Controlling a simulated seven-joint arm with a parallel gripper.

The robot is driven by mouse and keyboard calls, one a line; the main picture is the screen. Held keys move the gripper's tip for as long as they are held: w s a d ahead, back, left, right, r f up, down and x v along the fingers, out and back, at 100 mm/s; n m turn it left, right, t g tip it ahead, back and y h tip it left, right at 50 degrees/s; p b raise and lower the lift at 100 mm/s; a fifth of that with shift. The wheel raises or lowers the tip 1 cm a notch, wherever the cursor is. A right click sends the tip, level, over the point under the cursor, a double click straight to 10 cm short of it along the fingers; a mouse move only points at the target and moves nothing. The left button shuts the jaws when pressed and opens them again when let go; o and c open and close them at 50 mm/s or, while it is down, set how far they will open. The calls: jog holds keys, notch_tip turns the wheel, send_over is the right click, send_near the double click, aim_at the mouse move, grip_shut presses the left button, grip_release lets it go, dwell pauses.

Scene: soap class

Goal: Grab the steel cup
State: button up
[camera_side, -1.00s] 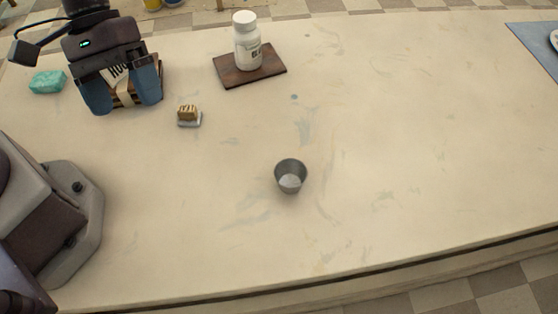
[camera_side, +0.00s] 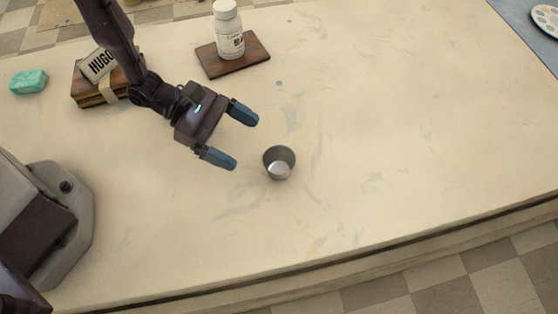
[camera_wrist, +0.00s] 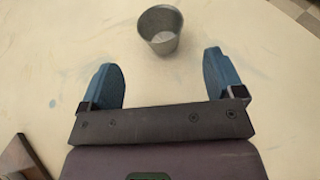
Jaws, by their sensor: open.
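The steel cup (camera_side: 279,163) is a small grey metal cup standing upright on the table, near the middle of the side view. My gripper (camera_side: 240,139) is open and empty, to the left of the cup, with its two blue fingers pointing toward it. In the wrist view the cup (camera_wrist: 160,30) lies ahead of the gap between the fingertips of my gripper (camera_wrist: 162,75). The cup is apart from both fingers.
A white bottle (camera_side: 229,32) stands on a dark wooden board (camera_side: 254,52) behind. The table (camera_side: 400,130) right of the cup is clear.

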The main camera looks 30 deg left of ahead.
aim_at(279, 170)
jog(key=x, duration=0.8)
jog(key=shift+d, duration=0.35)
jog(key=c, duration=0.9)
